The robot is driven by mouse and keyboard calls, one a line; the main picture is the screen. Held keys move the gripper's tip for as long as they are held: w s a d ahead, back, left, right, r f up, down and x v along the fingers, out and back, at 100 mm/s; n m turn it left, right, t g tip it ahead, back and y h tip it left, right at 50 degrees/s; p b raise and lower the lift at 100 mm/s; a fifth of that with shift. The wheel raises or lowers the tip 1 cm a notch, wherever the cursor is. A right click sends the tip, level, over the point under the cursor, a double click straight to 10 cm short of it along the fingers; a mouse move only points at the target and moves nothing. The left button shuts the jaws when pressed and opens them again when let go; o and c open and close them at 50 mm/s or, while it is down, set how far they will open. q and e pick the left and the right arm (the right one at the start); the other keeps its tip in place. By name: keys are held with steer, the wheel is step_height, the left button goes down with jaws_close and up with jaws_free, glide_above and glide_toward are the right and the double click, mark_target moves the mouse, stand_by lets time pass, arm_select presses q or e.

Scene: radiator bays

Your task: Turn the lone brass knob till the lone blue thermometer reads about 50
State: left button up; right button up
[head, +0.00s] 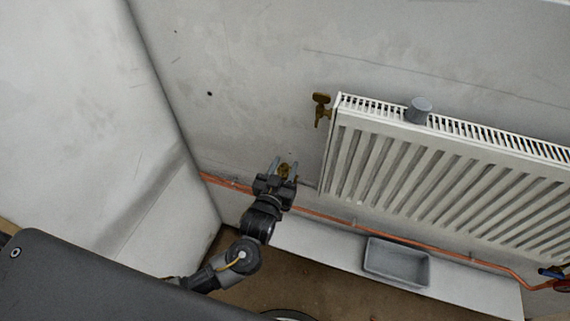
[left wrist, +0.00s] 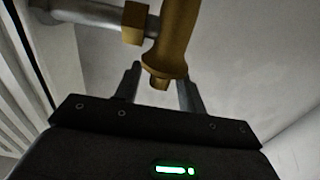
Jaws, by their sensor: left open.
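My left gripper (head: 283,168) is open at the lower left corner of the radiator. In the left wrist view, a large brass fitting (left wrist: 178,42) on a grey pipe comes down in front of the open left gripper (left wrist: 160,85). I cannot make out a blue thermometer or any reading. My right gripper is not in view.
The white radiator (head: 345,150) hangs on the grey wall, with a grey cylinder (head: 418,110) on top. A copper pipe (head: 330,219) runs below. A grey tray (head: 397,281) stands on a pale ledge (head: 320,246). A small blue part (head: 551,272) is at the right edge. A side wall stands left.

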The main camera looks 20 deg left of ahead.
arm_select(q)
steer(key=shift+w, duration=0.25)
jaws_close()
steer(key=shift+m+h, duration=0.3)
steer(key=shift+h, duration=0.2)
